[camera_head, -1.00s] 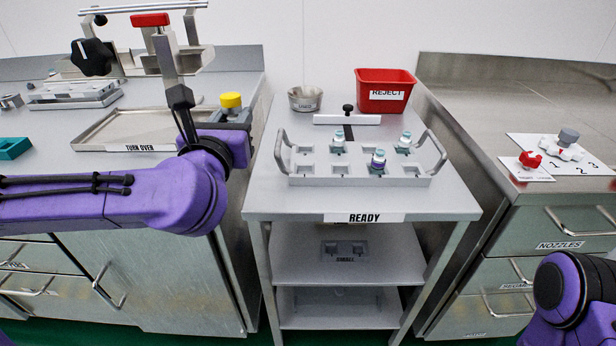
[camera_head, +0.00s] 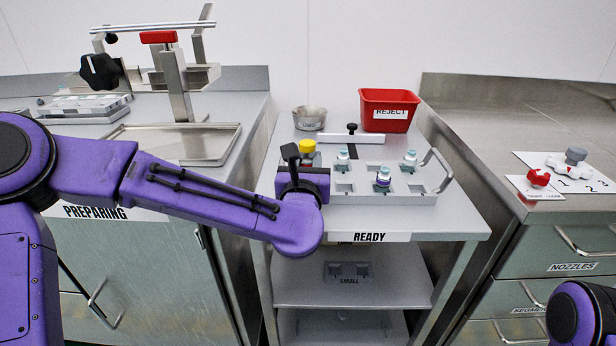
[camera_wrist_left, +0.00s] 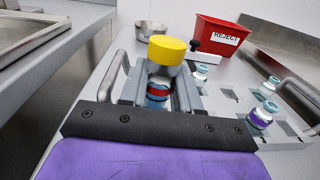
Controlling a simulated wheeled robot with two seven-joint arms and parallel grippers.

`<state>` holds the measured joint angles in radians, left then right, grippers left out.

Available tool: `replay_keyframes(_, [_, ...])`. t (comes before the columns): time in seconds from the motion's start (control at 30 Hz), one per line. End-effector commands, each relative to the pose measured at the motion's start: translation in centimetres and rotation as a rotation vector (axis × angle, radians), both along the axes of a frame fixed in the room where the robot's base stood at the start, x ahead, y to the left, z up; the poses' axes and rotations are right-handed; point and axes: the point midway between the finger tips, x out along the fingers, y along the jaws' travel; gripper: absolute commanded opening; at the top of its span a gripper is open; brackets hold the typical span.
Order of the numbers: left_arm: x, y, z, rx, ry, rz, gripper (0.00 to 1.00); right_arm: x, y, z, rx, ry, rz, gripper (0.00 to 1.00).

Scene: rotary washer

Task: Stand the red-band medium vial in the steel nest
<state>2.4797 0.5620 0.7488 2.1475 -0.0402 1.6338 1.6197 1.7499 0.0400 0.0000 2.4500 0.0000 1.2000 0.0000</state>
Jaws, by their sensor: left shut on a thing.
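The red-band vial (camera_wrist_left: 158,91) shows in the left wrist view between my left fingers, with a yellow top (camera_wrist_left: 166,49) on a grey collar above the red band. My left gripper (camera_head: 305,163) is shut on it and holds it roughly upright at the left end of the grey socketed rack (camera_head: 405,197). The yellow top also shows in the head view (camera_head: 308,146). The vial's base is hidden, so I cannot tell if it touches the rack. I cannot surely tell which fixture is the steel nest. My right gripper is out of view.
Several capped vials stand in the rack, one purple-banded (camera_head: 383,179). The rack's raised handle (camera_head: 437,165) is at its right. A steel bowl (camera_head: 309,119) and red REJECT bin (camera_head: 388,110) stand behind. A shallow tray (camera_head: 205,145) and press-like fixture (camera_head: 175,80) are left.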

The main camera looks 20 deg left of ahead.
Motion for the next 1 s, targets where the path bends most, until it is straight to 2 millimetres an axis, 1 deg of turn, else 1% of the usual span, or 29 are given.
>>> replay_keyframes(0.03, [0.3, -0.3, -1.0, 0.004, 0.004, -0.001, 0.00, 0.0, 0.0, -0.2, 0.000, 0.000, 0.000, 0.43])
replay_keyframes(0.1, [0.2, -0.2, -2.4, 0.003, 0.004, 0.000, 0.00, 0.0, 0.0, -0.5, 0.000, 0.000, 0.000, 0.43])
replay_keyframes(0.17, [0.2, -0.2, -3.3, 0.003, 0.003, -0.001, 0.00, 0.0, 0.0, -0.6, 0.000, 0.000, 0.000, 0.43])
replay_keyframes(0.23, [0.2, -0.2, -3.6, 0.002, 0.004, 0.000, 0.00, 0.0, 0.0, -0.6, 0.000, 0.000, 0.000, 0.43])
replay_keyframes(0.37, [0.2, -0.1, -3.5, 0.001, 0.002, 0.001, 0.00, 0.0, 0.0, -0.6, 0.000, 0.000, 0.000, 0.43])
replay_keyframes(0.4, [0.2, -0.1, -3.4, 0.002, 0.002, 0.000, 0.43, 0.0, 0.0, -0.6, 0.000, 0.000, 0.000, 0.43])
replay_keyframes(0.43, [0.2, -0.1, -3.4, 0.002, 0.002, 0.000, 0.45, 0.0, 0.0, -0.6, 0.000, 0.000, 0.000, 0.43])
replay_keyframes(0.67, [0.2, -0.1, -3.4, 0.002, 0.001, 0.000, 0.45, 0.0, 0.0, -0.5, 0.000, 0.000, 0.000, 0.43])
replay_keyframes(0.77, [-0.3, -0.3, -3.4, 0.001, 0.001, -0.001, 0.45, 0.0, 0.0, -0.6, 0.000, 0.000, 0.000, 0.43])
replay_keyframes(0.87, [-1.9, -0.7, -3.3, 0.001, 0.000, -0.004, 0.45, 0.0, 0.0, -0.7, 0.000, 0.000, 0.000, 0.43])
replay_keyframes(1.0, [-5.5, -1.5, -3.4, 0.002, -0.001, -0.005, 0.45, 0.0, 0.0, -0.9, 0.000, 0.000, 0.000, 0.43])
